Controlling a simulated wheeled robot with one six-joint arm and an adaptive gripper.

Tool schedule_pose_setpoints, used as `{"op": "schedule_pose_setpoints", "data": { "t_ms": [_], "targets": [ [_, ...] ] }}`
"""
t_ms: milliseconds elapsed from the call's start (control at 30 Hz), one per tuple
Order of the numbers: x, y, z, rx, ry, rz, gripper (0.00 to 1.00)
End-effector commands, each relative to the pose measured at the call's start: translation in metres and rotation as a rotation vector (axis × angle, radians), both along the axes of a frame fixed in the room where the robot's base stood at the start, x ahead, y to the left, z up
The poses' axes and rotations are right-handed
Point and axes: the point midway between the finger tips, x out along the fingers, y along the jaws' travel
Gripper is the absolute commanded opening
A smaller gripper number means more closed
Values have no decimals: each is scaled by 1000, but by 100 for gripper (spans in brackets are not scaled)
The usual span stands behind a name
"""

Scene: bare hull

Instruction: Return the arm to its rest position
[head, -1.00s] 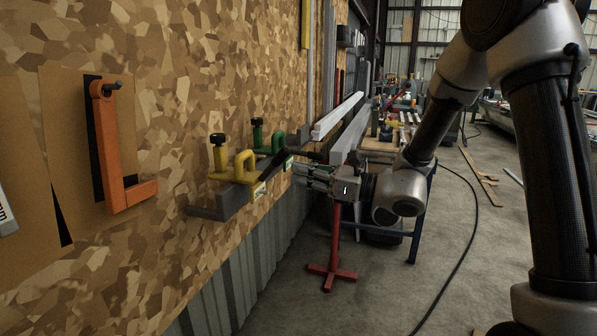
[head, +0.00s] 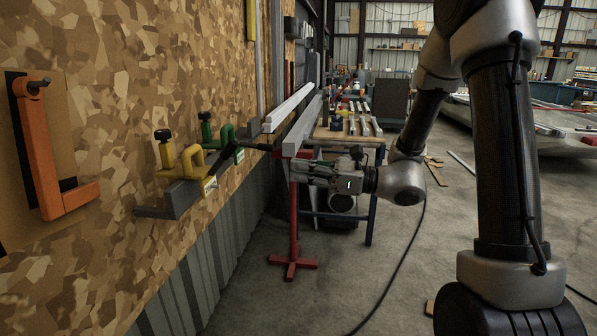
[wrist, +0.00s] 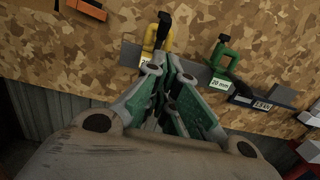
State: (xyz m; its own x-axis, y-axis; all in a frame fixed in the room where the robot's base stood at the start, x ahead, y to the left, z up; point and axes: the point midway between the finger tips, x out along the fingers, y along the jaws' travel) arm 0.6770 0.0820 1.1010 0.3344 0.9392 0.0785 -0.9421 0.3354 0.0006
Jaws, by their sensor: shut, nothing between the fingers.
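My gripper (head: 297,169) is at the middle of the head view, at the end of my arm reaching in from the right. Its fingers point left toward the board wall. In the wrist view my gripper (wrist: 172,62) has its green-padded fingers drawn together at the tips, with nothing between them. The fingers appear in front of the wall, below the yellow clamp (wrist: 162,40) and left of the green clamp (wrist: 222,57). I cannot tell how far the fingertips are from the wall.
The wall shelf (head: 168,200) carries the yellow clamp (head: 180,162) and green clamp (head: 217,140). An orange bracket (head: 42,150) hangs at left. A red stand (head: 293,235) stands behind my gripper. A workbench (head: 345,132) is farther back.

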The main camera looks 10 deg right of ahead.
Motion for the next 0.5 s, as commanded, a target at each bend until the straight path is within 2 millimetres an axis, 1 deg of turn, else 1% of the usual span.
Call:
{"op": "schedule_pose_setpoints", "data": {
  "t_ms": [233, 267, 300, 367, 467, 500],
  "targets": [
    [0, 0, 0, -3, -9, -1, 0],
    [1, 0, -2, -15, -21, -6, 0],
    [-1, 0, -9, -51, -35, 0, 0],
    [-13, -1, -23, -116, -49, 42, 0],
    [-46, -7, -56, -256, -73, 158, 0],
    [-66, -12, -67, -330, -100, 224, 0]
  ]
}}
